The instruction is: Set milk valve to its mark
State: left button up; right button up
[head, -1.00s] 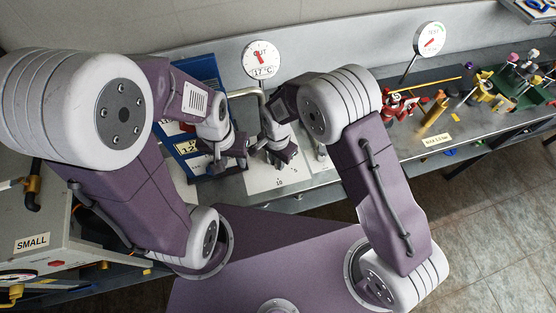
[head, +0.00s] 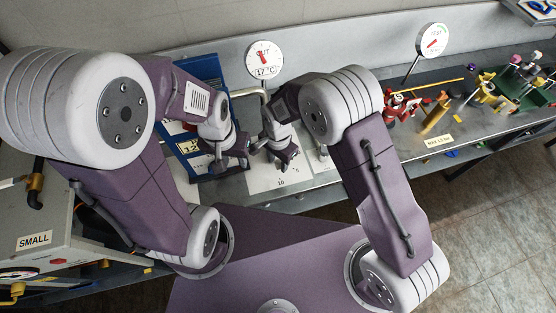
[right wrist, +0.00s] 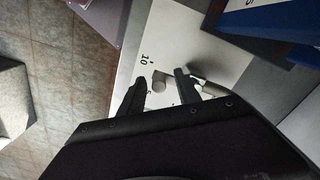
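A white scale plate (head: 262,182) with a printed 10 lies on the bench below my grippers. In the right wrist view it shows the 10 and tick dots (right wrist: 151,40). My right gripper (right wrist: 159,92) is over the plate with its two dark fingers apart. A short grey round peg (right wrist: 160,78) shows between the fingers, with no visible contact. A light grey bar (right wrist: 210,88) shows beyond one finger, partly hidden. I cannot tell where the valve points. In the head view my left gripper (head: 230,164) is beside the plate, before the blue board; its opening is unclear.
A blue board (head: 205,75) with labels stands behind my left gripper. A round dial (head: 264,58) reading 17 °C and another dial (head: 433,39) stand at the back. Red, yellow and green fittings (head: 510,80) crowd the right bench. A grey box marked SMALL (head: 60,225) is at left.

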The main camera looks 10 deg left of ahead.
aim_at(278, 161)
jog(key=shift+r, duration=0.1)
notch_tip(278, 161, up, 9)
jog(key=p, duration=0.7)
jog(key=shift+p, duration=0.4)
